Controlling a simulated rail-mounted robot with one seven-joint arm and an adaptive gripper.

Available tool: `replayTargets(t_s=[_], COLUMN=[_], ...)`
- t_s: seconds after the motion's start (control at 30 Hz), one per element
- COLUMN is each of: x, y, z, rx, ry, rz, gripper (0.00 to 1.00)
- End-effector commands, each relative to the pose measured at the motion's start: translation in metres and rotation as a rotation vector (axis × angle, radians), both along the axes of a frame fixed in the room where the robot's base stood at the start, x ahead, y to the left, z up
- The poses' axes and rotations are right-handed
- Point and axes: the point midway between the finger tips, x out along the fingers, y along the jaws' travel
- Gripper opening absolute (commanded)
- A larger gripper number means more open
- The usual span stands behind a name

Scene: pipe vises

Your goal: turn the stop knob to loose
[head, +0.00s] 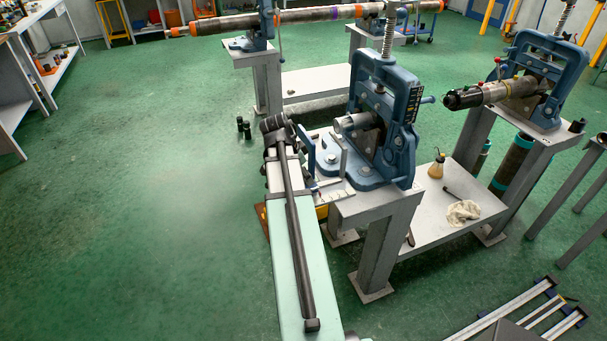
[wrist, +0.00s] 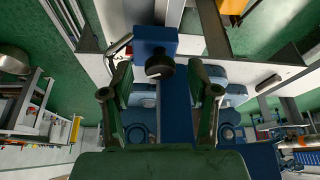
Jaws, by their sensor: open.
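In the wrist view a dark round knob (wrist: 160,67), which looks like the stop knob, sits on a blue block (wrist: 154,40). My gripper (wrist: 160,75) is open, with one finger to the left of the knob and one to the right. Gaps show on both sides, and I cannot tell how far the fingertips are from it in depth. In the head view an upright blue plate (head: 311,152) stands left of the near vise (head: 385,115). The knob and my fingers cannot be made out there; my arm covers part of that area.
The near vise holds a short grey pipe (head: 357,121) on a grey bench (head: 375,205). A second vise (head: 545,75) holds a dark pipe at the right.

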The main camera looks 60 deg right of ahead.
Motion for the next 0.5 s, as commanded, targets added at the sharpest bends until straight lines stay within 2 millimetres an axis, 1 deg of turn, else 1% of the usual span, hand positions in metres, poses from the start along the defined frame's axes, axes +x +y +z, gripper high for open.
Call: replayTargets(t_s=[0.1,0.33,0.37,0.4,0.47,0.5], x=[-0.0005,-0.0004,-0.0005,-0.0005,-0.0005,-0.0005], y=[-0.0013,-0.0014,-0.0013,-0.0013,-0.0013,-0.0013], z=[-0.0031,-0.0034,-0.0034,-0.0033,-0.0033,-0.0033], rx=[0.0,0.0,0.0,0.0,0.0,0.0], ry=[-0.001,-0.001,-0.001,-0.001,-0.001,-0.001], rz=[0.0,0.0,0.0,0.0,0.0,0.0], gripper=[0.6,0.6,0.56,0.42,0.21,0.07])
